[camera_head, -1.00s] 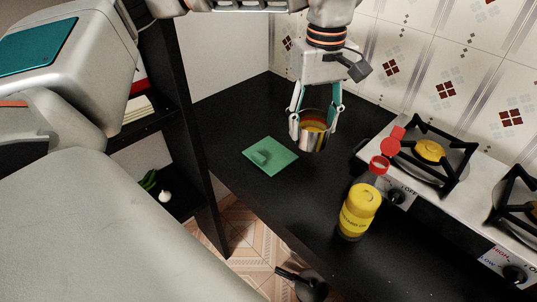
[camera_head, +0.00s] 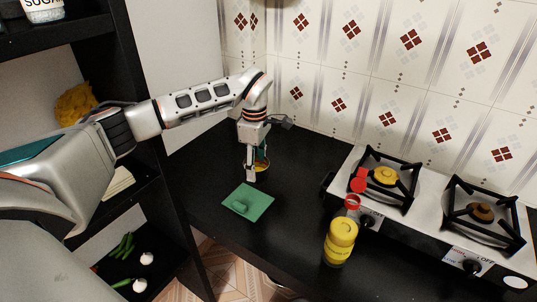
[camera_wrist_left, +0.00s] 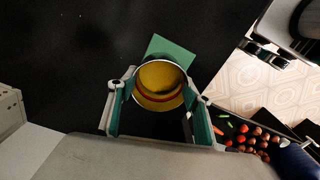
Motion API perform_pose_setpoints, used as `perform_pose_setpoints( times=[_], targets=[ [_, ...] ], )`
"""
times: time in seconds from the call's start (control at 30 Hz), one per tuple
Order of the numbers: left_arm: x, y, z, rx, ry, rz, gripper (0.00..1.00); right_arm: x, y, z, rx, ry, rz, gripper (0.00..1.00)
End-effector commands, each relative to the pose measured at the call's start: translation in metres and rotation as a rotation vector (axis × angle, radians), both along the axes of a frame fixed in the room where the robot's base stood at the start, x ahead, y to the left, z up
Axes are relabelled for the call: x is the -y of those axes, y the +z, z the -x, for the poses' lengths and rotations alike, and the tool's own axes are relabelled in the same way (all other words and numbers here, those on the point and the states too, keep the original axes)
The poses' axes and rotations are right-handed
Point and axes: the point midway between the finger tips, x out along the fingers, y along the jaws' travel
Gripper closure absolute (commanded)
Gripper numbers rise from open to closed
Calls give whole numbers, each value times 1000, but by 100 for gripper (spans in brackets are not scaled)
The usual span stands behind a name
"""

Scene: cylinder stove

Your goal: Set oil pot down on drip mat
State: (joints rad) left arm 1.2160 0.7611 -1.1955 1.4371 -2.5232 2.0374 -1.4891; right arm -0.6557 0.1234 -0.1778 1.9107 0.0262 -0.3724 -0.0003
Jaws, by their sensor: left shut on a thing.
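The oil pot (camera_head: 263,163) is a small metal pot with a yellow inside and a reddish band. My left gripper (camera_head: 251,174) is shut on it, pointing down from above, and hides much of it in the head view. The left wrist view looks into the pot (camera_wrist_left: 160,80) between the two fingers of my left gripper (camera_wrist_left: 161,108). The drip mat (camera_head: 258,203) is a flat green square on the black counter, just in front of the pot. The mat (camera_wrist_left: 167,46) also shows past the pot's rim, partly hidden. My right gripper is not in view.
A yellow bottle with a red cap (camera_head: 340,242) stands on the counter right of the mat. The stove (camera_head: 420,220) is further right. A dark shelf (camera_head: 150,180) stands at the left. The counter behind the mat is clear.

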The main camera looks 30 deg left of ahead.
Motion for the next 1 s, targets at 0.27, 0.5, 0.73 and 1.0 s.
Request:
perform_pose_setpoints(
  times=[0.27, 0.5, 0.73, 1.0],
  targets=[
    [-22, -22, 3, 0, 90, 1, 75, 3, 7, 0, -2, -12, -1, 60],
    [-23, -23, 2, 2, 96, 2, 75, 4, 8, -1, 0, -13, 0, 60],
    [-24, -23, 3, 1, 96, 1, 75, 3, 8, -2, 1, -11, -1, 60],
    [-23, -37, 3, -2, 95, 1, 75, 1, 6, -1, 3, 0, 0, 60]
  ],
)
